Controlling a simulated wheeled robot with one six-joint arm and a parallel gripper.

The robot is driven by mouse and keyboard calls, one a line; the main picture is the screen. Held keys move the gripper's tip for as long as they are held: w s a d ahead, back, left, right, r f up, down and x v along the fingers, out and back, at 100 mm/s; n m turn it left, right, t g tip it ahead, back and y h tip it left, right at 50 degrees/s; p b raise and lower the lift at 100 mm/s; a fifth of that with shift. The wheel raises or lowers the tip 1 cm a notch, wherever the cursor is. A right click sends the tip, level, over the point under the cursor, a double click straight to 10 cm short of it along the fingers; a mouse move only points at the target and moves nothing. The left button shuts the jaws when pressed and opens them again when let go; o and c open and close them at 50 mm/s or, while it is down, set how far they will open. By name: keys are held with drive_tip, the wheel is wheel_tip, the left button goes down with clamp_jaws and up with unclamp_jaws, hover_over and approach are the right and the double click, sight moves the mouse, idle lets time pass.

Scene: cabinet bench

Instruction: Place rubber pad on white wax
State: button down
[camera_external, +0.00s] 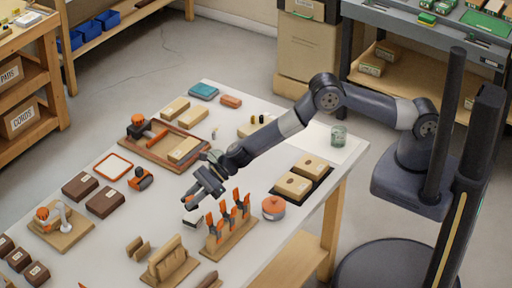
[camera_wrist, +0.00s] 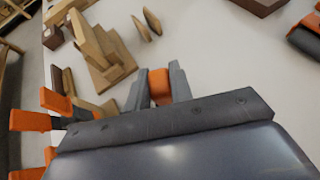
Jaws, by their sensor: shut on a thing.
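My gripper (camera_external: 188,201) is low over the middle of the white bench, left of the wooden stand with orange clamps. In the wrist view my gripper (camera_wrist: 160,90) is shut on a small orange piece (camera_wrist: 160,86), which looks like the rubber pad. A small block with a white top and dark side (camera_external: 193,223) lies on the bench just below the gripper in the external view. It may be the white wax; I cannot tell for sure. It is not clear in the wrist view.
The clamp stand (camera_external: 229,236) is close on the right, with a round orange-lidded tin (camera_external: 273,207) beyond. A wooden rack (camera_external: 170,265) and wooden discs (camera_external: 138,248) are near the front. Brown blocks (camera_external: 104,202) and an orange tool (camera_external: 140,178) lie left. Some bench between is bare.

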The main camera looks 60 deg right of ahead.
drive_tip(key=shift+f, duration=1.55)
drive_tip(key=shift+f, duration=0.2)
drive_tip(key=c, duration=1.3)
unclamp_jaws()
drive_tip(key=shift+o, duration=0.2)
drive_tip(key=shift+r, duration=0.1)
drive_tip(key=shift+r, duration=0.15)
drive_tip(key=shift+d, duration=0.2)
drive_tip(key=b+v, duration=0.3)
drive_tip(key=v, duration=0.8)
drive_tip(key=shift+s+d+r+b, duration=0.2)
drive_tip(key=shift+d+b, duration=0.1)
drive_tip(key=shift+b, duration=0.1)
drive_tip(key=shift+w, duration=0.1)
